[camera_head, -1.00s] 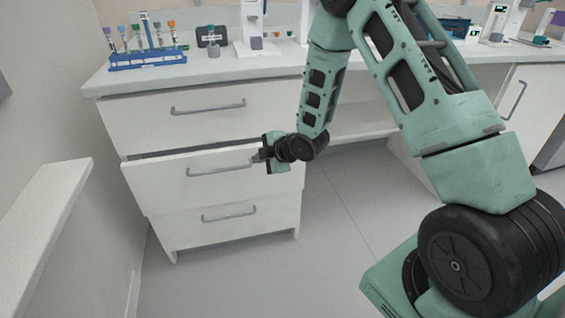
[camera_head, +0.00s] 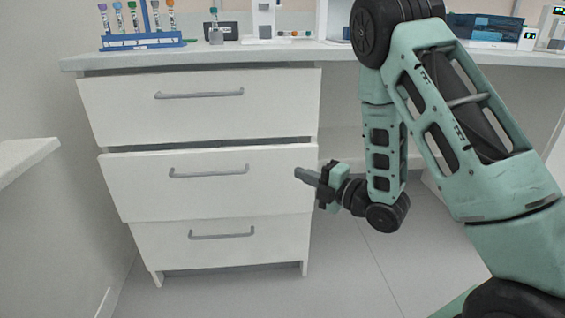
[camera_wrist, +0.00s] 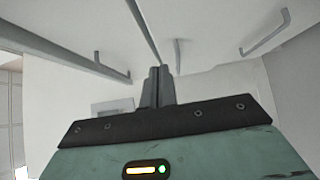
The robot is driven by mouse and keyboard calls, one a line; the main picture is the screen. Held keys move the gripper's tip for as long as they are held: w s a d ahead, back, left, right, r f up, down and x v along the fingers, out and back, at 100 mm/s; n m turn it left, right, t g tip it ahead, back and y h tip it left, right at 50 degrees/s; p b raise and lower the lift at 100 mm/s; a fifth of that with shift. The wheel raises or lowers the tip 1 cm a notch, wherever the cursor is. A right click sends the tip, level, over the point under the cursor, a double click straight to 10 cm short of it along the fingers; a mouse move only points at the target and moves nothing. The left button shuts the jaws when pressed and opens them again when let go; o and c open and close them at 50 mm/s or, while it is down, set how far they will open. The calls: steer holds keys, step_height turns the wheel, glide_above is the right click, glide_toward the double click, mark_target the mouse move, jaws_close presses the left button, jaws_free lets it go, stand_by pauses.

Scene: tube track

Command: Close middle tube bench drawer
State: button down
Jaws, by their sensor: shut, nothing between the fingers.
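The middle drawer (camera_head: 208,193) of the white bench unit has a plain front with a grey bar handle (camera_head: 208,172). It stands slightly out, with a dark gap along its top edge. My gripper (camera_head: 299,174) is shut and empty. Its fingers point left, over the right side of the middle drawer front in the head view, to the right of the handle. In the wrist view, the shut fingertips (camera_wrist: 157,82) point at white drawer fronts. I cannot tell whether they touch the front.
The top drawer (camera_head: 200,110) and bottom drawer (camera_head: 222,245) look shut. A blue tube rack (camera_head: 142,41) with several tubes stands on the bench top (camera_head: 240,55). A white ledge (camera_head: 25,155) juts in at the left. Clear floor (camera_head: 350,265) lies right of the drawers.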

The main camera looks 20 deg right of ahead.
mark_target(280, 153)
steer(key=x, duration=0.3)
steer(key=d+b+x, duration=0.1)
steer(key=x, duration=0.2)
steer(key=b+x, duration=0.1)
steer(key=x, duration=0.2)
steer(key=shift+w+d+f, duration=0.1)
steer(key=shift+w+d, duration=0.2)
steer(key=shift+w, duration=0.1)
steer(key=shift+w+d, duration=0.2)
steer(key=shift+w, duration=0.55)
steer(key=shift+w+d+b, duration=0.2)
steer(key=shift+w, duration=0.35)
steer(key=shift+w+d+b, duration=0.15)
steer(key=shift+w, duration=0.4)
steer(key=shift+w+d+r, duration=0.2)
steer(key=shift+w, duration=0.2)
steer(key=shift+s, duration=0.1)
